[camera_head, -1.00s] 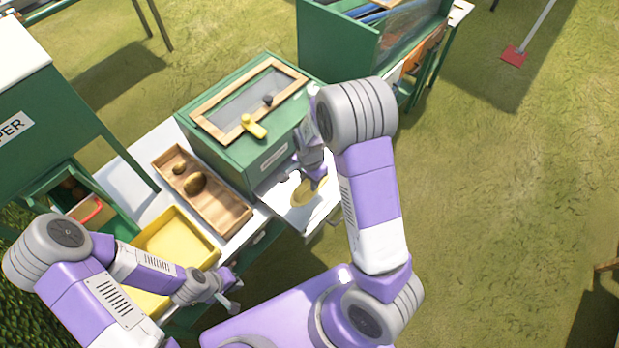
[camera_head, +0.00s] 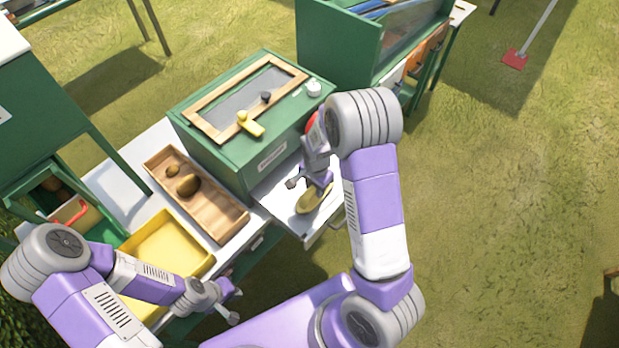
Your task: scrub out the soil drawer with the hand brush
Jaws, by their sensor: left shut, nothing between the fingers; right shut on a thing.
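The soil drawer (camera_head: 271,200) is pulled out from the front of a green cabinet (camera_head: 222,148); its inside looks white. My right gripper (camera_head: 318,186) is over the drawer, pointing down, shut on the yellow hand brush (camera_head: 311,200). The brush is low in the drawer, toward its right side; whether its bristles touch the floor is hard to tell. My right forearm stands beside the drawer's right edge. My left gripper (camera_head: 234,302) is shut and empty, near the front edge of the table, right of the yellow tray (camera_head: 172,248).
A wooden tray (camera_head: 232,222) with two brown lumps (camera_head: 188,185) lies left of the cabinet. A yellow-handled tool (camera_head: 251,126) and a white round thing (camera_head: 314,88) are on the cabinet top. A green bin (camera_head: 99,225) stands at left. Grass is clear to the right.

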